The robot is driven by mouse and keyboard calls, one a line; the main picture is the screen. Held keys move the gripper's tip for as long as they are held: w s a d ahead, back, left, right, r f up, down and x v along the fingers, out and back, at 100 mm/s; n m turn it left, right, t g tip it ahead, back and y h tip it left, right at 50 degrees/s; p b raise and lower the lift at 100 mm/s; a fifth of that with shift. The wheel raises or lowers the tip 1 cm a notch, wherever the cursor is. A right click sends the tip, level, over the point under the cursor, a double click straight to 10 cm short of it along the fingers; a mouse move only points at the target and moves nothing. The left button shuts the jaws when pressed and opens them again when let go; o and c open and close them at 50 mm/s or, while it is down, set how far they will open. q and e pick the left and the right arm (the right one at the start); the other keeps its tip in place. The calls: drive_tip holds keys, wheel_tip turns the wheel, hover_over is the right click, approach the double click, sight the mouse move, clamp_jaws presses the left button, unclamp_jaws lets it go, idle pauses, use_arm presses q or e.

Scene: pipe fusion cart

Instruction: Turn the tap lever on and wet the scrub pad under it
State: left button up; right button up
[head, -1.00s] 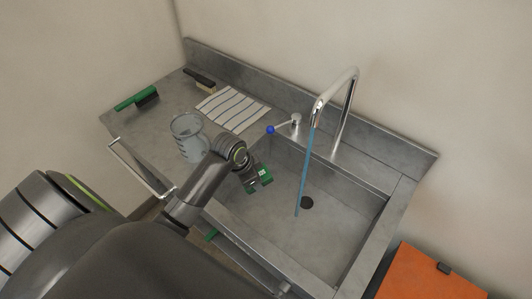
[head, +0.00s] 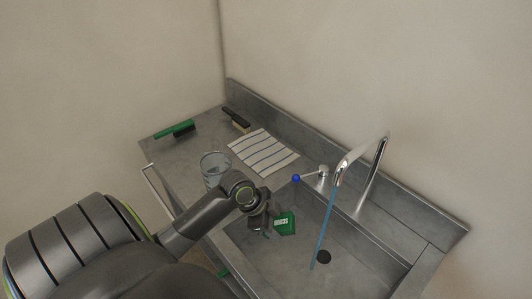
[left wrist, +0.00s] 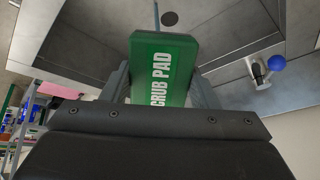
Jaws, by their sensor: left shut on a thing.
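My left gripper (head: 268,226) is shut on the green scrub pad (head: 284,223), over the left part of the sink basin. The pad fills the space between the fingers in the left wrist view (left wrist: 163,70), its white lettering facing the camera. The tap (head: 362,172) is a tall chrome gooseneck at the back of the sink. A blue stream (head: 323,232) runs from its spout down to near the drain. The pad is apart from the stream, to its left. The tap lever (head: 311,176) with a blue knob points left. My right gripper is not in view.
A clear jug (head: 214,168) stands on the left counter close to my left arm. A striped cloth (head: 263,152), a green-handled brush (head: 175,130) and another brush (head: 236,119) lie behind it. The basin is open around the drain (head: 323,257).

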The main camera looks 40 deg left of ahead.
sight(284, 220)
use_arm(q)
drive_tip(key=w+d+b, duration=0.1)
drive_tip(key=w+d+f+b, duration=0.1)
drive_tip(key=shift+w+d, duration=0.15)
drive_tip(key=shift+w, duration=0.15)
drive_tip(key=w+d+b, duration=0.1)
drive_tip(key=w+d, duration=0.3)
drive_tip(key=w, duration=0.1)
drive_tip(key=shift+f+b, duration=0.4)
drive_tip(key=shift+f, duration=0.05)
drive_tip(key=shift+s+a+p, duration=0.95)
drive_tip(key=shift+s+a, duration=0.35)
drive_tip(key=shift+s, duration=0.3)
drive_tip(key=shift+s+a+p, duration=0.95)
drive_tip(key=shift+s+a, duration=0.3)
drive_tip(key=shift+s, duration=0.3)
drive_tip(key=shift+r, duration=0.1)
